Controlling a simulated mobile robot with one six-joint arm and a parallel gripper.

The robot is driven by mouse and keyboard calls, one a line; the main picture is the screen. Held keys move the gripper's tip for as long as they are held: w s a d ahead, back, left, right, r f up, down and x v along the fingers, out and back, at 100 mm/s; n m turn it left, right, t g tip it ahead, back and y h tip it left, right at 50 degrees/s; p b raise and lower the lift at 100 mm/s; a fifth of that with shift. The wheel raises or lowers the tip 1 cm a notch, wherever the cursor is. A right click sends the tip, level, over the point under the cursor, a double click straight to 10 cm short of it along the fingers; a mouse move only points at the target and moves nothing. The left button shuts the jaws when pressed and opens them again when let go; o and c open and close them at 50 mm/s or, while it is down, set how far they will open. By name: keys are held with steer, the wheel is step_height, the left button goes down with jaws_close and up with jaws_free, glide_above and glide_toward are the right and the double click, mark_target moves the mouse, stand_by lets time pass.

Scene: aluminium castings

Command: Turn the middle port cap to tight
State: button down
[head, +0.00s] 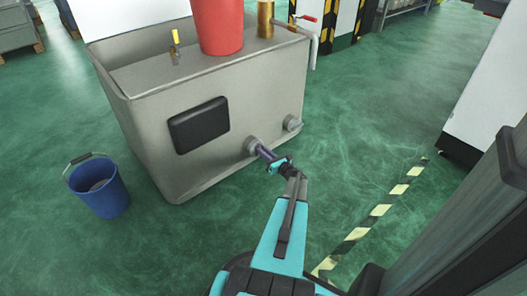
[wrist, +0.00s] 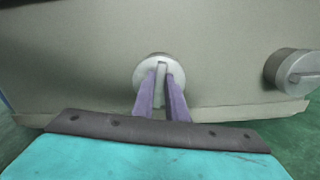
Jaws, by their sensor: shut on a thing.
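A round grey port cap (wrist: 143,68) sits on the front wall of the metal tank (head: 165,165), low down. I take it as the middle port cap, though only two caps show. It also shows in the head view (head: 250,143). My gripper (wrist: 161,82) has its two purple fingers shut on the cap's raised grip bar, which stands nearly upright in the wrist view. In the head view my gripper (head: 262,151) reaches the cap from the front. A second cap (wrist: 292,66) is to the right, its bar lying nearly level. Whether the held cap is tight cannot be told.
A black panel (head: 199,125) is on the tank wall left of the cap. A red container (head: 217,25), a brass cylinder (head: 265,18) and a yellow-handled valve (head: 175,38) are on top. A blue bucket (head: 100,190) stands on the floor at left. Striped tape (head: 380,210) marks the floor at right.

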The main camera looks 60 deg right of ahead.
steer(key=shift+d+m, duration=0.15)
steer(key=shift+m, duration=0.15)
steer(key=shift+s+d+f+m+p, duration=0.15)
steer(key=shift+m+p, duration=1)
steer(key=shift+m, duration=1.4)
steer(key=shift+w+d+f+m+p, duration=0.15)
steer(key=shift+m+p, duration=1)
steer(key=shift+m, duration=1.35)
steer(key=shift+s+d+f+m+p, duration=0.2)
steer(key=shift+m+p, duration=0.95)
steer(key=shift+m, duration=1.4)
steer(key=shift+f, duration=0.1)
steer(key=shift+a, duration=0.1)
steer(key=c, duration=1.8)
jaws_free()
steer(key=shift+o, duration=0.2)
steer(key=shift+a, duration=0.1)
